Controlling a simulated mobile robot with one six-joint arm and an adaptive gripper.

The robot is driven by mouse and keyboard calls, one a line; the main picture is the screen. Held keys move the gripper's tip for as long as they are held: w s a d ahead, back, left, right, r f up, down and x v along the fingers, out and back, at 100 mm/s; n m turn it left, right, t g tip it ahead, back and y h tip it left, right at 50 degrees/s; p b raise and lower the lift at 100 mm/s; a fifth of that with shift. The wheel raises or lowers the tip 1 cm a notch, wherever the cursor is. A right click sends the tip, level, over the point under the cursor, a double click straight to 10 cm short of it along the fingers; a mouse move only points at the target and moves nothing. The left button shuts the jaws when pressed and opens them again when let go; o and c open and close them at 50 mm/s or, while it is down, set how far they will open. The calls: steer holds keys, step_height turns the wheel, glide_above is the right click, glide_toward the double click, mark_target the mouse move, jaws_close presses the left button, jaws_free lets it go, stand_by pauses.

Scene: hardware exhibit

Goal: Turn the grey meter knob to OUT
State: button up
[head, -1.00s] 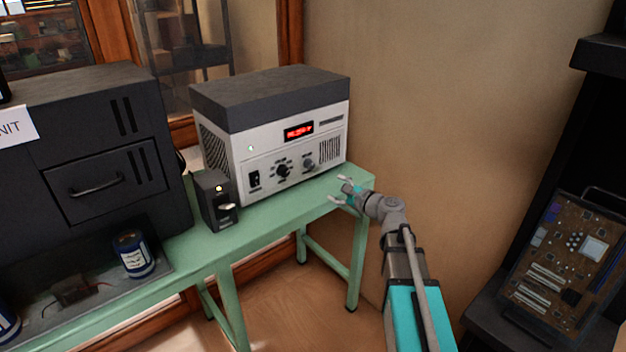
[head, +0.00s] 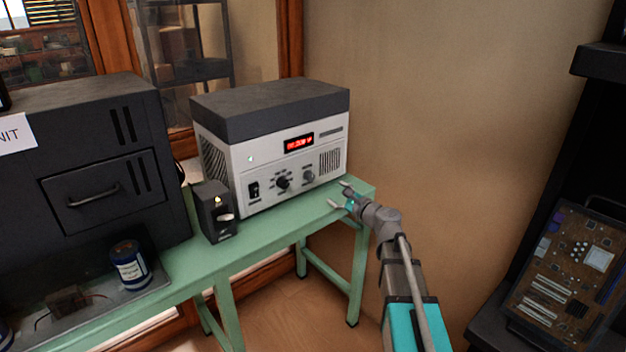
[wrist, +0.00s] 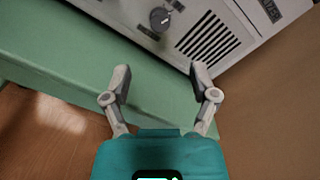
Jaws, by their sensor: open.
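The grey meter knob (head: 308,177) is on the right part of the front panel of a white and dark grey meter unit (head: 243,165). In the wrist view the grey knob (wrist: 159,18) shows near the top, ahead of the fingertips and left of a slotted vent. My gripper (head: 338,194) is open and empty, in front of and to the right of the grey knob, apart from the panel. Its open fingers show in the wrist view (wrist: 160,80) above the green bench.
The unit stands on a green bench (head: 265,226). A small black box (head: 213,212) with a light stands left of its front. A dark cabinet (head: 75,170) and a blue can (head: 130,266) are further left. A wall is on the right, with a circuit board (head: 570,265) beyond.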

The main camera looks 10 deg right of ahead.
mark_target(311, 177)
steer(key=x, duration=1.1)
steer(key=shift+w+a, duration=0.2)
jaws_close()
